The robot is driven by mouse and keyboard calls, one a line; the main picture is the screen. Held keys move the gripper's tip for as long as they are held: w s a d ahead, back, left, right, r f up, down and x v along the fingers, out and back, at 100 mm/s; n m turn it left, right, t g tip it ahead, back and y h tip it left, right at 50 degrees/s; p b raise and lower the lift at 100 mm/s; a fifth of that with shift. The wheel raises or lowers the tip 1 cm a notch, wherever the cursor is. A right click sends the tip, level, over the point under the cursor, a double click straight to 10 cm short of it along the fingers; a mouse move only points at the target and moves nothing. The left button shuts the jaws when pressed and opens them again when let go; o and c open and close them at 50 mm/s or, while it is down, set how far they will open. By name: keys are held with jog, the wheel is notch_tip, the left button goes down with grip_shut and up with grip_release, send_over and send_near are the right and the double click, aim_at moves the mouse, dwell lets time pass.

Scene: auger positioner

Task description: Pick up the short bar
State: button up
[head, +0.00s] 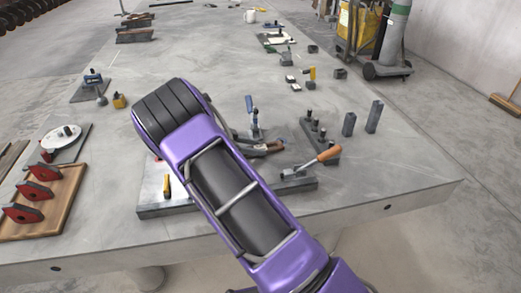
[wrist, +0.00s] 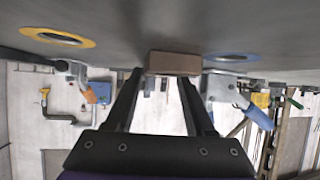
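A short brown block (wrist: 173,62), which looks like the short bar, sits against a dark grey surface at the top middle of the wrist view. My gripper (wrist: 160,76) has its two dark fingers spread apart, with clear space between them. The fingertips are close to the block, which is offset to the right of their middle. I cannot tell whether the right fingertip touches it. In the head view my purple arm hides the gripper, and I cannot pick out the block there.
A yellow ring (wrist: 58,37) and a blue ring (wrist: 231,56) flank the block. In the head view a steel plate (head: 165,205) with clamps lies under my arm. The table's front right is clear.

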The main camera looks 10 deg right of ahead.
grip_shut()
